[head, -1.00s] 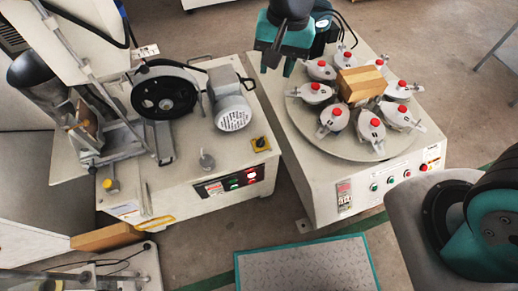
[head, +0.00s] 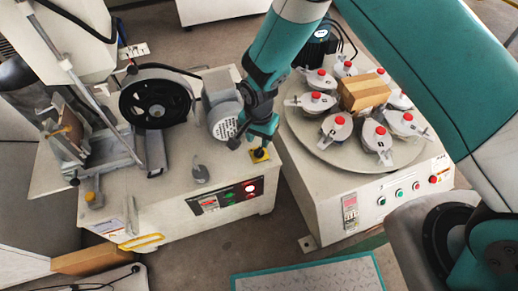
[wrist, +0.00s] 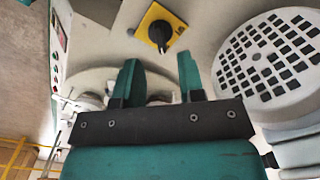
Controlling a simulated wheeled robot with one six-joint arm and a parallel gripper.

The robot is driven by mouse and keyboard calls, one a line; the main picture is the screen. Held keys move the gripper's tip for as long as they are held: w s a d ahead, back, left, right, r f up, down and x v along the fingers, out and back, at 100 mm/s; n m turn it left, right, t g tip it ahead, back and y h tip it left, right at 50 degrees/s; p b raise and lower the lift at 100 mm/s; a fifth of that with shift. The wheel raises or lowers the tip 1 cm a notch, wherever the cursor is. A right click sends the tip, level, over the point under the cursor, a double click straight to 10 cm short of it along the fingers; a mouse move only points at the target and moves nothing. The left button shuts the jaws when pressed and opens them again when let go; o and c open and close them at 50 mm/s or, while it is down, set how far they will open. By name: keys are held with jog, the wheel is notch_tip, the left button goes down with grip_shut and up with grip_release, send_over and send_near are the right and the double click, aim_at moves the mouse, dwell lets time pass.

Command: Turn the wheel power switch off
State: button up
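The wheel power switch (head: 260,155) is a yellow square plate with a black rotary knob, on the top right corner of the white wheel machine. In the wrist view the switch (wrist: 160,32) is just beyond my fingertips, its knob roughly between them in line. I cannot tell the knob's setting from its small marking. My gripper (head: 262,132) hangs just above and behind the switch in the head view. In the wrist view my gripper (wrist: 158,62) has its two teal fingers apart with nothing between them. The fingers do not appear to touch the knob.
The grey motor (head: 223,118) sits close left of my gripper, and its vented cover (wrist: 272,55) fills the wrist view's right. The black wheel (head: 155,101) is farther left. A round carousel (head: 312,145) stands right.

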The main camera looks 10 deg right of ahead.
aim_at(259, 150)
notch_tip(259, 150, down, 5)
jog(key=shift+f+b, duration=0.2)
jog(key=shift+b, duration=0.1)
grip_shut()
